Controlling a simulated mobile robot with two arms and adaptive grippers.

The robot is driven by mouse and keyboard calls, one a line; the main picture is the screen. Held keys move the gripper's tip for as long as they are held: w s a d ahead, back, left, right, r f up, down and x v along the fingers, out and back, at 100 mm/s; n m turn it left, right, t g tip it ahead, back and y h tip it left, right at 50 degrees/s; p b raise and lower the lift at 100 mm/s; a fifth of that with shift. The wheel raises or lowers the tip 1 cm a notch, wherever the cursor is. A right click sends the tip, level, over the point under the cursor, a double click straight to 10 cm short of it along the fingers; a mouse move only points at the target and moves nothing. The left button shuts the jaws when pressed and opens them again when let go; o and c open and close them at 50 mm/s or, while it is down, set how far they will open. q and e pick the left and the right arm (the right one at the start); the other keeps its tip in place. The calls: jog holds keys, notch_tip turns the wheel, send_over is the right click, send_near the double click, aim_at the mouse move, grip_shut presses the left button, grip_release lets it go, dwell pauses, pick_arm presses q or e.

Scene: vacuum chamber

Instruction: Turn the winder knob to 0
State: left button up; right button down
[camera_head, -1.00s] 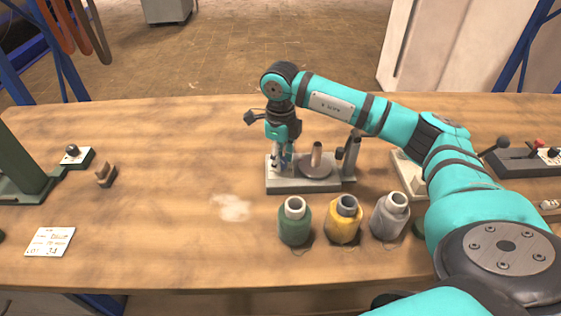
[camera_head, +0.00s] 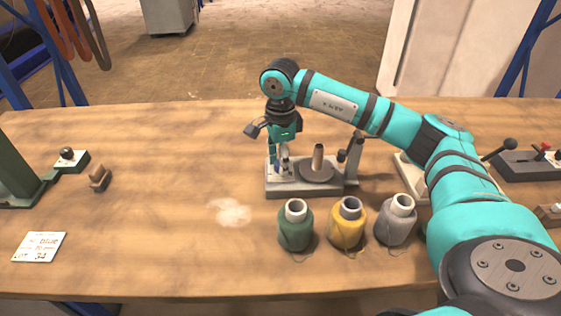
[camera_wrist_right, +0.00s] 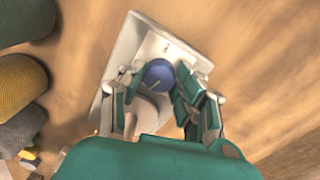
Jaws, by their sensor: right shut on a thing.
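The winder (camera_head: 285,189) is a grey base on the bench with a round plate and upright spindle (camera_head: 318,158) on it. Its blue knob (camera_wrist_right: 158,74) shows in the right wrist view, with a thin pale pointer line on top. My right gripper (camera_head: 279,167) points down over the left part of the winder. In the right wrist view my right gripper (camera_wrist_right: 160,88) has its fingers on both sides of the knob, shut on it. The scale marks around the knob are mostly hidden; a small dark mark shows on the pale plate. My left gripper is out of view.
Green (camera_head: 295,228), yellow (camera_head: 347,225) and grey (camera_head: 396,222) thread cones stand in front of the winder. A card reading "blue" (camera_head: 39,247) lies at the front left. A lever device (camera_head: 527,163) is at the right. The bench left of the winder is mostly clear.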

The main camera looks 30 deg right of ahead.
jog(key=shift+r, duration=0.15)
dwell(0.3)
jog(key=c, duration=0.9)
grip_release()
jog(key=shift+c, duration=0.2)
notch_tip(320, 180, up, 12)
